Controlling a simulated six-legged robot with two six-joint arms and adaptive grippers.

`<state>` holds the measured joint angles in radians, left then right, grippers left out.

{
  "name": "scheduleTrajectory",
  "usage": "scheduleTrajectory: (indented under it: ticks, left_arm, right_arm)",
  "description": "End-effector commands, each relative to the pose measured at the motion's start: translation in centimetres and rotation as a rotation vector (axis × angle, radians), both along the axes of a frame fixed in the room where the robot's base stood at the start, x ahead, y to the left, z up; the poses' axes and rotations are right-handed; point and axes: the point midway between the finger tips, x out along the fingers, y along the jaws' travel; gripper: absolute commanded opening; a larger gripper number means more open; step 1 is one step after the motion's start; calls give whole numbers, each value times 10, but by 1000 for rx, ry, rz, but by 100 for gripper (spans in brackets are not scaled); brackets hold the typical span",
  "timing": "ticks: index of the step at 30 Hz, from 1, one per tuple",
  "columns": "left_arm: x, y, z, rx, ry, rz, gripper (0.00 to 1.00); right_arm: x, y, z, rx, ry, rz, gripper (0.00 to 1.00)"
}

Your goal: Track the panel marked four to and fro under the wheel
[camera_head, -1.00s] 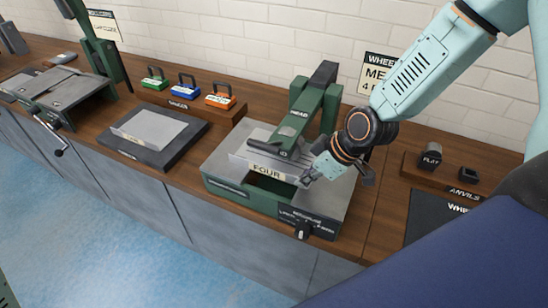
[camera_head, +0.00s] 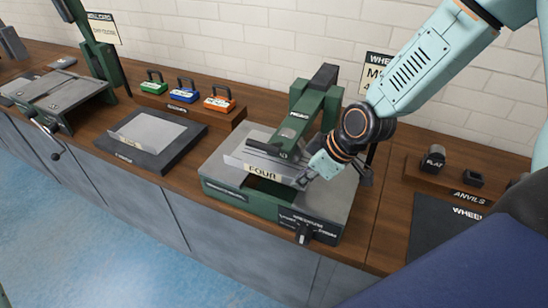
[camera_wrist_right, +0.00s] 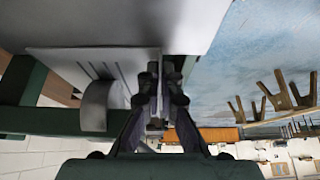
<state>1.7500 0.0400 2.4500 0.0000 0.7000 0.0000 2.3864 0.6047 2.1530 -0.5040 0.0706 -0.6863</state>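The panel marked FOUR (camera_head: 236,160) is a light grey sheet with a cream label on its front edge. It lies on the green and grey wheel machine (camera_head: 328,206), under the green arm marked HEAD (camera_head: 304,112). The wheel contact is too small and covered to make out. My right gripper (camera_head: 306,178) is at the panel's front right corner. In the right wrist view, the fingers (camera_wrist_right: 160,97) are close together at the edge of the grey panel (camera_wrist_right: 95,63) and look shut on it. My left gripper is not in view.
A dark tray (camera_head: 178,158) with a grey sheet lies left of the machine. Behind it, green, blue and orange handled blocks stand on a wooden rack (camera_head: 190,109). An anvil rack (camera_head: 440,181) and a dark mat (camera_head: 428,232) are at the right. A brick wall stands behind.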

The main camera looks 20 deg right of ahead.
Motion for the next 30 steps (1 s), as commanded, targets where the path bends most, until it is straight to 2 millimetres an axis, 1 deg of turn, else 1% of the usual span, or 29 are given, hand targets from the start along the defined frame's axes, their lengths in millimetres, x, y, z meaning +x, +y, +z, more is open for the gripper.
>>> scheduleTrajectory:
  ticks: [1, 3, 12, 18, 27, 30]
  left_arm:
    - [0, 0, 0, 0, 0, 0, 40]
    - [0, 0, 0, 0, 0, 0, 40]
    - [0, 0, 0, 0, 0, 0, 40]
    - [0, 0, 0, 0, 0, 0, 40]
    - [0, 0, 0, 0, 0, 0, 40]
    - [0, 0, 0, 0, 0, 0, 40]
  right_arm:
    - [0, 0, 0, 0, -2, 0, 0]
    - [0, 0, 0, 0, -2, 0, 7]
    - [0, 0, 0, 0, 0, 0, 32]
    - [0, 0, 0, 0, 0, 0, 32]
    - [0, 0, 0, 0, 1, 0, 58]
    - [0, 0, 0, 0, 0, 0, 59]
